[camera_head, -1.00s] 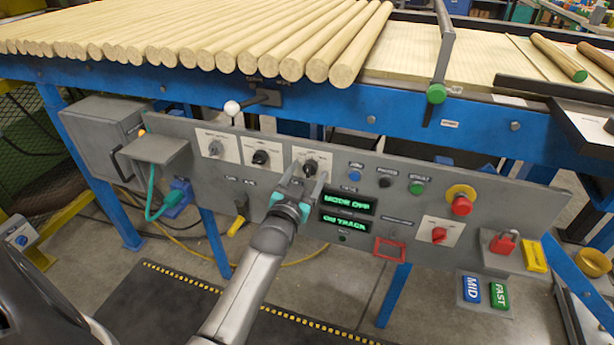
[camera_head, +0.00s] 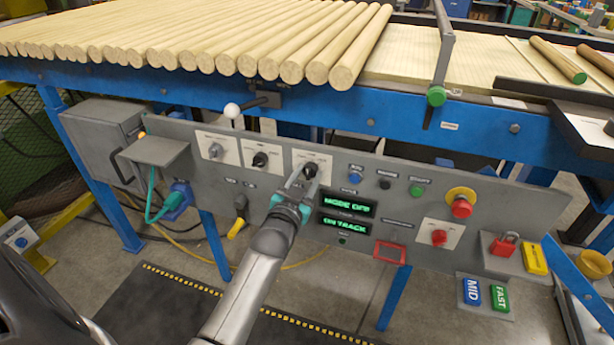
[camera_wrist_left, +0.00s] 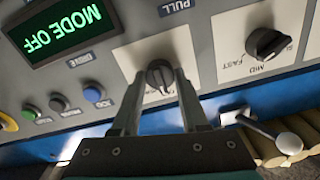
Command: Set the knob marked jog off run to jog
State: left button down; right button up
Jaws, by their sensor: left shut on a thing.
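The black knob (camera_head: 311,169) sits on a white plate on the grey control panel, in the middle of the head view. My left gripper (camera_head: 302,180) is shut on this knob, one finger on each side. In the left wrist view the knob (camera_wrist_left: 159,76) shows between the fingertips (camera_wrist_left: 160,82), and the plate's lettering is mostly hidden or too small to read. The green display (camera_head: 347,204) beside the gripper reads MODE OFF, and the one below reads ON TRACK. My right gripper is not in view.
A second black knob (camera_head: 260,159) and a grey knob (camera_head: 215,150) stand to the left on the panel. Blue, black and green buttons (camera_head: 417,190) and a red emergency button (camera_head: 461,206) are to the right. A white-balled lever (camera_head: 232,110) sticks out above.

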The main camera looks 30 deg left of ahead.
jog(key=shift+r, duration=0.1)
pick_arm(q)
jog(key=n+p, duration=0.3)
jog(key=n, duration=0.2)
jog(key=shift+r+p, duration=0.1)
jog(key=shift+p, duration=0.25)
jog(key=shift+n+p, duration=0.4)
jog(key=shift+n, duration=1.5)
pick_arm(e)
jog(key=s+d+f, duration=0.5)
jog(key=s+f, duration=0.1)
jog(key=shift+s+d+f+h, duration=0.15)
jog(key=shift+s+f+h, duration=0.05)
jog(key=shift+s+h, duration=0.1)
pick_arm(q)
jog(key=shift+c, duration=2.1)
grip_release()
jog(key=shift+s, duration=0.1)
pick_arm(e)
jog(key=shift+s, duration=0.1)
